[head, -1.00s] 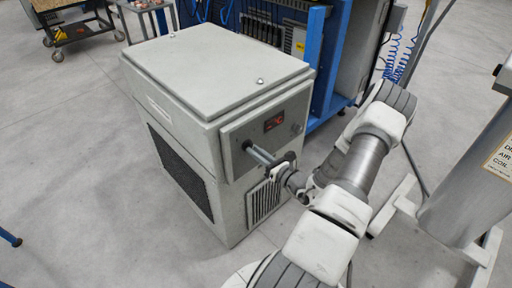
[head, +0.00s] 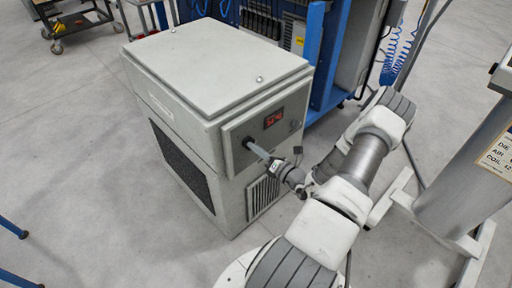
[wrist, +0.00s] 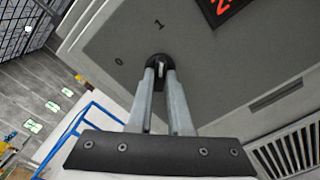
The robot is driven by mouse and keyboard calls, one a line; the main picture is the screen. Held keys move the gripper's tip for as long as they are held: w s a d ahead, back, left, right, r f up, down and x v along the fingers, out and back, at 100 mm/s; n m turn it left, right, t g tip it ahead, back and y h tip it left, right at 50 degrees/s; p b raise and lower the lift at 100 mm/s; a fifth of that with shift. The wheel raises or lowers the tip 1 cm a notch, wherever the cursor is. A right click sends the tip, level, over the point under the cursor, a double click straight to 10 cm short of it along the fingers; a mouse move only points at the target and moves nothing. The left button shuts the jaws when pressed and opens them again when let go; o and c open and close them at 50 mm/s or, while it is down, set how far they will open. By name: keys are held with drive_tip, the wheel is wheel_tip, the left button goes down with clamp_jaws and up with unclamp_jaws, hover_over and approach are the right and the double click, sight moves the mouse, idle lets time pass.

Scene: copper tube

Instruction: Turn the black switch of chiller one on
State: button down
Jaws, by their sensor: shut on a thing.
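The chiller (head: 215,75) is a grey box with a control panel on its front. The black switch (head: 247,142) is a round knob on the panel's left part; it also shows in the wrist view (wrist: 158,58), with the marks 0 and 1 printed beside it. My gripper (head: 252,147) is shut on the switch, its two fingers on either side of the knob in the wrist view (wrist: 160,70). The fingers hide part of the knob. The display (head: 274,118) glows with red digits, cut off in the wrist view (wrist: 222,6).
A vent grille (head: 263,195) is below the panel. A blue frame (head: 322,75) stands behind the chiller, and a grey metal stand (head: 465,180) is at the right. The floor (head: 75,150) to the left is clear.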

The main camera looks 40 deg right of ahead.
idle(0.4)
drive_tip(key=c, duration=0.8)
unclamp_jaws()
drive_tip(key=shift+c, duration=0.2)
drive_tip(key=shift+s, duration=0.1)
drive_tip(key=s+d, duration=0.1)
drive_tip(key=s, duration=1.6)
drive_tip(key=shift+s+d+p, duration=0.15)
drive_tip(key=shift+d+p, duration=0.05)
drive_tip(key=shift+p, duration=0.15)
drive_tip(key=shift+r, duration=0.1)
